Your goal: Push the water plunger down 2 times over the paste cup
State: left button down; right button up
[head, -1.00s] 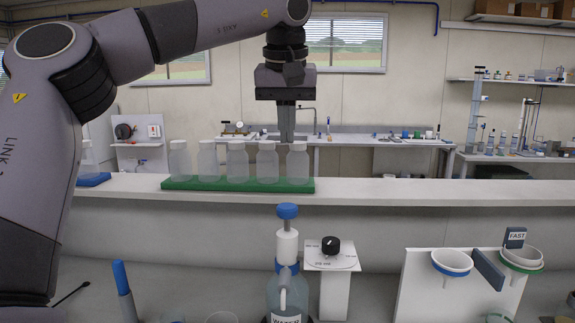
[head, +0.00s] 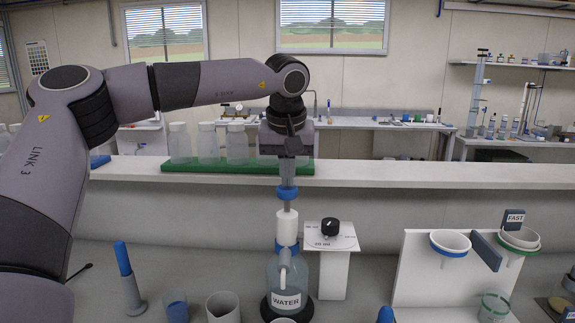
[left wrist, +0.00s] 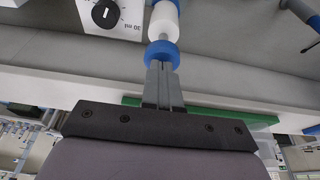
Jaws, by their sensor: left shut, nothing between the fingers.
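The water bottle (head: 287,278) stands upright on a dark round base, labelled WATER. Its plunger has a white body (head: 287,229) and a blue top (head: 287,193); the blue top also shows in the left wrist view (left wrist: 162,54). The plunger looks raised. My left gripper (head: 287,182) is shut and empty, pointing down with its fingertips at the blue top; I cannot tell whether they touch. The fingertips overlap the top in the left wrist view (left wrist: 161,66). A pale cup rim (head: 284,320) shows in front of the bottle, mostly cut off. My right gripper is not in view.
A dial stand (head: 331,238) is close right of the plunger. Two cups (head: 175,309) (head: 222,309) and a blue-handled tool (head: 126,277) stand left. A funnel stand (head: 425,270) is at right. Behind, a green rack (head: 215,166) holds several bottles on a ledge.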

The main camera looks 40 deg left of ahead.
pick_arm(q)
jog(key=shift+s+f+b, duration=0.15)
jog(key=shift+f+b, duration=0.4)
jog(key=shift+f, duration=1.2)
jog(key=v, duration=0.7)
jog(key=shift+r, duration=0.4)
